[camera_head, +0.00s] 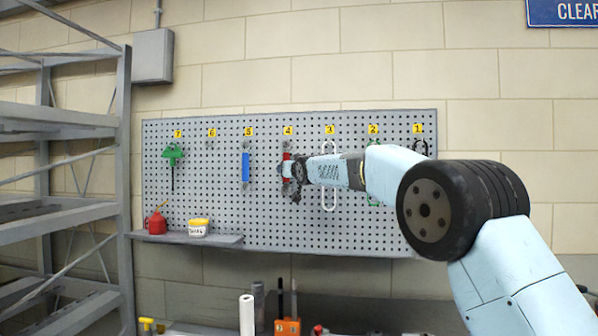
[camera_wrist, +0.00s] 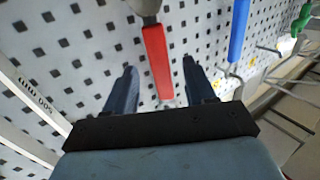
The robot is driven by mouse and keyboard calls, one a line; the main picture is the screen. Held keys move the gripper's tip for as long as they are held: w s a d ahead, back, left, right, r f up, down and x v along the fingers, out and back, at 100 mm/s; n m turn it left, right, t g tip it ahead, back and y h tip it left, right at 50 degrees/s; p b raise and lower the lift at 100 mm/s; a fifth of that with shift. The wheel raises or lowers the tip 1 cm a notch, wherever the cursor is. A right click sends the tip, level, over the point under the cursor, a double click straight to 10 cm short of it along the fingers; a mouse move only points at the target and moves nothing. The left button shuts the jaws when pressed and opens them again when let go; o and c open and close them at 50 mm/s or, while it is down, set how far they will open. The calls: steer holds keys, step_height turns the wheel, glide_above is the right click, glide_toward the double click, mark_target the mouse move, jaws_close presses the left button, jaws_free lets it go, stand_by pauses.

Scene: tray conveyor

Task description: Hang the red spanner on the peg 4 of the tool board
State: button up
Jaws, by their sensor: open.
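The red spanner (camera_head: 286,166) is upright against the tool board (camera_head: 222,190), directly below the yellow label 4 (camera_head: 288,131). In the wrist view its red handle (camera_wrist: 157,62) lies between my two fingers, with a grey metal end at the top edge of the picture. My gripper (camera_head: 292,177) is at the spanner in the head view. It also shows in the wrist view (camera_wrist: 160,75), its fingers apart, with a visible gap on either side of the handle. Peg 4 itself is too small to make out, so I cannot tell how the spanner sits on it.
A blue-handled tool (camera_head: 245,167) hangs at 5, left of the spanner. A white looped tool (camera_head: 329,195) hangs at 3, partly behind my arm. A green tool (camera_head: 173,155) hangs at 7; place 6 looks empty. A shelf (camera_head: 188,238) holds a red can and a tub.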

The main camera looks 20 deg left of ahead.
steer(key=v, duration=1.2)
steer(key=s+d+f+m+g+h, duration=0.1)
steer(key=s+d+f+h, duration=0.15)
steer(key=d, duration=0.85)
steer(key=s+d+f+m+h, duration=0.2)
steer(key=s+d, duration=0.1)
steer(key=d, duration=0.9)
steer(key=s+d+f+m+g+h, duration=0.1)
steer(key=s+d+f+h, duration=0.15)
steer(key=d, duration=0.85)
steer(key=s+d+f+m+g+h, duration=0.1)
steer(key=s+d+f+g, duration=0.1)
steer(key=s+d+f, duration=0.4)
steer(key=s+d+f+m+g+h, duration=0.1)
steer(key=s+d+f, duration=0.5)
steer(key=s, duration=0.8)
steer(key=s+d+f+m+g+h, duration=0.2)
steer(key=s+d+f, duration=0.4)
steer(key=s+d, duration=0.3)
steer(key=shift+s+d+f+g+h, duration=0.3)
steer(key=shift+s+f+g+h, duration=0.15)
steer(key=shift+s, duration=0.6)
